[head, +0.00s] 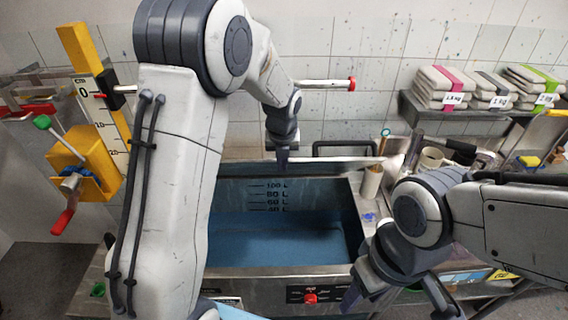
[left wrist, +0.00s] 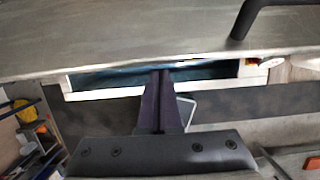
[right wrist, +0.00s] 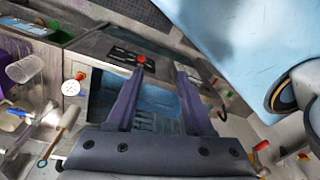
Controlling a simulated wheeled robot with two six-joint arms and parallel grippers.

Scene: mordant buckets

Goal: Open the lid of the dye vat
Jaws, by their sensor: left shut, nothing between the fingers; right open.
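The dye vat (head: 240,262) is a steel tank with blue liquid inside and a red knob on its front panel. Its lid (head: 330,163) is raised at the back, seen nearly edge-on, with a dark bar handle (head: 345,145). My left gripper (head: 283,163) is shut and empty at the lid's edge; contact cannot be told. In the left wrist view its fingers (left wrist: 160,74) point towards the grey lid (left wrist: 140,35), with the handle (left wrist: 285,10) at top right. My right gripper (head: 398,303) is open and empty near the vat's front right corner; the vat (right wrist: 97,48) also shows in the right wrist view.
A yellow gauge post (head: 95,90) and yellow crank block (head: 85,165) stand on the left. A wooden cup (head: 371,182) is by the vat's right rim. Tools and jars crowd the right bench. Labelled cloth stacks (head: 440,88) sit on a wall shelf.

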